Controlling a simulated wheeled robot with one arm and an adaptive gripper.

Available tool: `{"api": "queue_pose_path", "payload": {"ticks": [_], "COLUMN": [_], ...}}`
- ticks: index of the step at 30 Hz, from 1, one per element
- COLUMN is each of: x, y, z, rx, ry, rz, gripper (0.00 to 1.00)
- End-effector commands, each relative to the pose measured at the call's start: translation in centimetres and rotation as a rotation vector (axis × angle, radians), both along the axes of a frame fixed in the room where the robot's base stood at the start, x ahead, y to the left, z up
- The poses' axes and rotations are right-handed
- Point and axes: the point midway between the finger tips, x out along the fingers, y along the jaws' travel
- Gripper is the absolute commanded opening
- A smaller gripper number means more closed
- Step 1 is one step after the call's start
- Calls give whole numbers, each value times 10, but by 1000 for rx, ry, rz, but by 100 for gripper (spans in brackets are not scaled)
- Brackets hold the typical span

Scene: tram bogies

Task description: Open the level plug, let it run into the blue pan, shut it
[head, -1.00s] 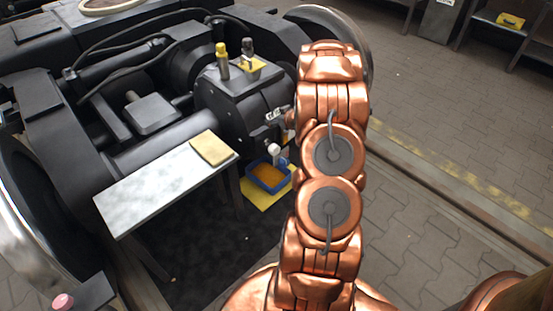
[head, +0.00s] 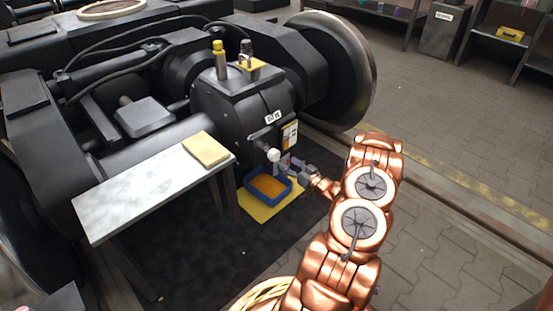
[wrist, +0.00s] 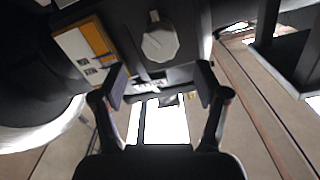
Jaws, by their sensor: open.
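The level plug seems to be the pale faceted knob (head: 274,155) low on the black gear case (head: 240,100). In the wrist view the knob (wrist: 160,42) shows beyond my fingertips, roughly centred between them. The blue pan (head: 254,196) sits on a yellow mat below the knob; its inside looks amber, and I cannot tell whether that is liquid. No stream is visible. My gripper (head: 298,168) is just right of the knob, above the pan's right side. In the wrist view my gripper (wrist: 160,86) is open, with nothing between its fingers.
A grey bench (head: 135,195) with a yellow cloth (head: 206,149) stands left of the pan. A white-and-orange label (head: 290,135) is beside the knob. A large wheel (head: 345,75) stands behind right.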

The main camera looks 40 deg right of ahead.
Motion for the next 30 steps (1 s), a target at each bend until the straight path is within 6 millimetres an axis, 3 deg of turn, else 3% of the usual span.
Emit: {"api": "queue_pose_path", "payload": {"ticks": [15,27,30], "x": [63,69,69], "y": [0,-1,-1], "z": [-1,0,0], "rx": [-1,-1,-1], "ry": [0,2,2], "rz": [2,1,1], "gripper": [73,73,64]}}
